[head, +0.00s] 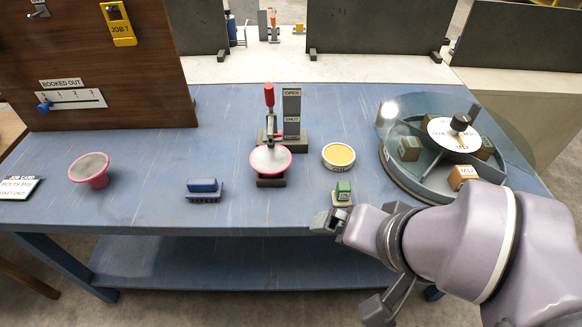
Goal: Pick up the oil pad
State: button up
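A round white tin with a yellow pad in it (339,156) stands on the blue bench right of centre; it looks like the oil pad, but its small label cannot be read. A small green block on a pale base (343,190) stands just in front of it, near the bench's front edge. My gripper (324,222) is at the front edge, just below the green block in the picture and apart from the tin. Its fingers are small and partly hidden by my wrist, so I cannot tell whether they are open.
A toggle clamp with a red handle (269,95) stands left of the tin, a pink-rimmed piece (270,159) at its front. A round carousel with blocks (392,172) stands right, under a clear cover. A blue brush (203,187) and pink-rimmed spool (91,169) stand left, with clear bench between.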

aim_at(341, 198)
jog(key=i+j+z, duration=0.15)
jog(key=j+z, duration=0.15)
jog(key=z, duration=0.15)
jog(key=i+j+z, duration=0.1)
jog(key=j+z, duration=0.6)
jog(key=z, duration=0.15)
jog(key=j+z, duration=0.45)
jog(key=i+l, duration=0.05)
